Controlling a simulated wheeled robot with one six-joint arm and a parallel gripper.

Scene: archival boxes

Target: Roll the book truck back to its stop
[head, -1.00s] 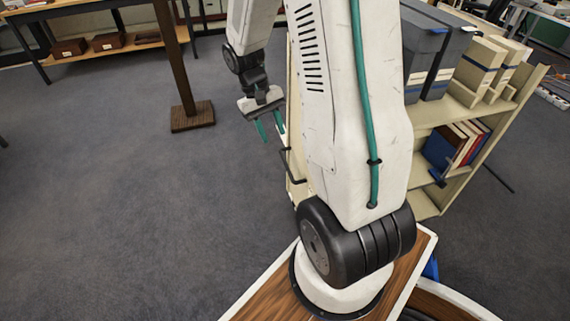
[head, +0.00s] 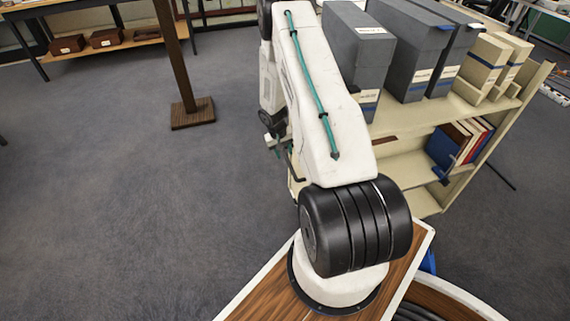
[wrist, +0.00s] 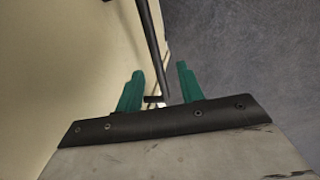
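The book truck (head: 400,122) is a cream shelf unit at the right of the head view, with grey and cream boxes on top. A black bar handle (wrist: 149,35) runs along its end panel (wrist: 60,70) in the wrist view. My gripper (wrist: 160,68) has its two green fingers apart, with the handle bar between them; I cannot tell whether either finger touches it. In the head view my gripper (head: 276,143) is beside the truck's left end, mostly hidden behind my arm. I cannot make out the stop for certain.
A brown post on a square wooden base (head: 192,113) stands on the carpet left of the truck. A table (head: 110,48) with small brown boxes is at the back left. Blue and red books (head: 447,148) lean on the truck's lower shelf.

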